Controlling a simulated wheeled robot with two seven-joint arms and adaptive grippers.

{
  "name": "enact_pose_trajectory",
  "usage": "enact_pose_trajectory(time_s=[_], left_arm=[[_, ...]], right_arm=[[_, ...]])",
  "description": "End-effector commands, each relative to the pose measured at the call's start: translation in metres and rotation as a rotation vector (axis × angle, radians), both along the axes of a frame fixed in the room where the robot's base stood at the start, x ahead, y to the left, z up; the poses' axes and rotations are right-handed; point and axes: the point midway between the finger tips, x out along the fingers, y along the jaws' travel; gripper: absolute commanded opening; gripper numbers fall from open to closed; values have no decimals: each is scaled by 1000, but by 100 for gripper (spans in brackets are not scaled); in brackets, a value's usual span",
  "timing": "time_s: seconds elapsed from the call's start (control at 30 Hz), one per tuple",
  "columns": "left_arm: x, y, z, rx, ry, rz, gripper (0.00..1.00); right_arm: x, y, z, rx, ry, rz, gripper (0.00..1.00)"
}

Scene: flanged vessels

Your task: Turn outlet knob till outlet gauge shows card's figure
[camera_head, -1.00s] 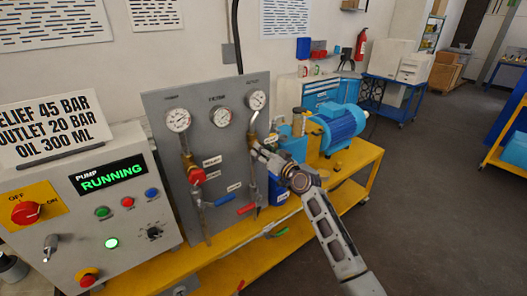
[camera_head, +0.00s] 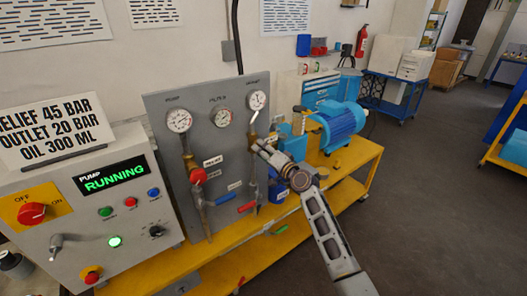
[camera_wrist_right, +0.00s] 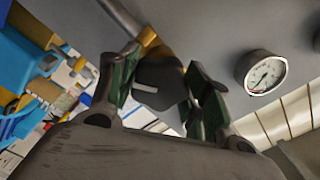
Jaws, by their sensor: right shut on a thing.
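The card (camera_head: 50,130) reads RELIEF 45 BAR, OUTLET 20 BAR, OIL 300 ML. The right-hand gauge (camera_head: 257,100) on the grey panel sits above my right gripper (camera_head: 257,147); its label and needle are too small to read surely. In the right wrist view, my gripper (camera_wrist_right: 160,78) is shut on a dark knob (camera_wrist_right: 158,85) on a brass fitting (camera_wrist_right: 149,40). In the head view the gripper hides this knob. A white-faced gauge (camera_wrist_right: 264,74) shows beside the fingers; its figures are too small to read. My left gripper is out of view.
Two more gauges (camera_head: 179,120) (camera_head: 222,117) sit left on the panel (camera_head: 213,155). A red knob (camera_head: 198,176) and blue and red levers stand below. The control box (camera_head: 105,215) shows PUMP RUNNING. A blue motor (camera_head: 340,125) stands right on the yellow bench (camera_head: 350,160).

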Motion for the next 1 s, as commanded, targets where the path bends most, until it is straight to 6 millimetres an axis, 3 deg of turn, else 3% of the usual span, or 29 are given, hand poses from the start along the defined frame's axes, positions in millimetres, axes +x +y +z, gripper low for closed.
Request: enact_pose_trajectory(time_s=[0.27, 0.3, 0.47, 1.0], left_arm=[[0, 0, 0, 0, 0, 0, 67], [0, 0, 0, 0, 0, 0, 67], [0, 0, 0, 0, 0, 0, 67], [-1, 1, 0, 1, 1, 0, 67]], right_arm=[[0, 0, -1, 0, 1, -1, 25], [0, 0, -1, 0, 1, -1, 52], [0, 0, -1, -1, 0, -1, 71], [-4, -3, 0, -1, -2, -1, 71]])
